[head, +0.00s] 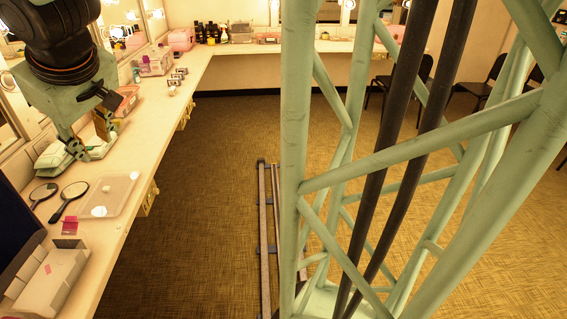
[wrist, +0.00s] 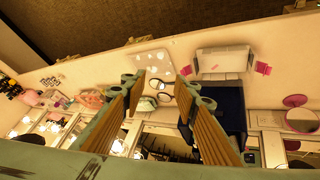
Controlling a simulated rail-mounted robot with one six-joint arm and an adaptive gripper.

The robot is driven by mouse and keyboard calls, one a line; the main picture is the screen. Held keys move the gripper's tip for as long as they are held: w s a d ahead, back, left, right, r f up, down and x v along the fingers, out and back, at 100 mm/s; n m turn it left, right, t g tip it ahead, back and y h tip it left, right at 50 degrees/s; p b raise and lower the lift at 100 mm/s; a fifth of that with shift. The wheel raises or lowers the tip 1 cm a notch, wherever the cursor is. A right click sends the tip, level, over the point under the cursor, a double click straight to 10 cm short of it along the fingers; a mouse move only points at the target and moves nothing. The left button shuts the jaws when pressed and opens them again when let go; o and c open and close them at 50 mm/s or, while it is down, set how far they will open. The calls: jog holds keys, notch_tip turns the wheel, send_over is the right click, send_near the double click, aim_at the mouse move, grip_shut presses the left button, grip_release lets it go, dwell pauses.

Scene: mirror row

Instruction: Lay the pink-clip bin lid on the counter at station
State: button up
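My gripper (head: 86,150) hangs over the left counter, fingers pointing down. In the wrist view my gripper (wrist: 160,105) has its fingers wide apart, with nothing held between them. A long white bin (head: 48,278) with a small pink mark on top stands on the near counter; it also shows in the wrist view (wrist: 222,62). I cannot tell whether the pink mark is the clip or whether the top is a separate lid. A flat, translucent, rimmed piece (head: 116,191) lies on the counter beyond the bin, with whitish round spots (wrist: 153,70) on it.
Two hand mirrors (head: 68,201) lie left of the translucent piece. A pink square (head: 69,226) lies near the bin. A dark screen (head: 15,235) stands at the left. A pale object (head: 52,158) sits beside my gripper. Small jars and boxes (head: 155,64) are farther along the counter (head: 150,140).

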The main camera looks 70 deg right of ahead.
jog(key=s+a+r, duration=0.3)
jog(key=s+r, duration=0.1)
jog(key=s, duration=0.5)
jog(key=s+a+f+g+y, duration=0.1)
jog(key=s+a, duration=0.4)
jog(key=s, duration=0.5)
jog(key=s+a+f+g+y, duration=0.1)
jog(key=s+a, duration=0.3)
jog(key=s, duration=0.7)
jog(key=shift+s+a+f+m+g, duration=0.3)
jog(key=shift+a+f, duration=0.1)
jog(key=shift+f, duration=0.15)
jog(key=shift+w+d, duration=0.1)
jog(key=shift+c, duration=0.9)
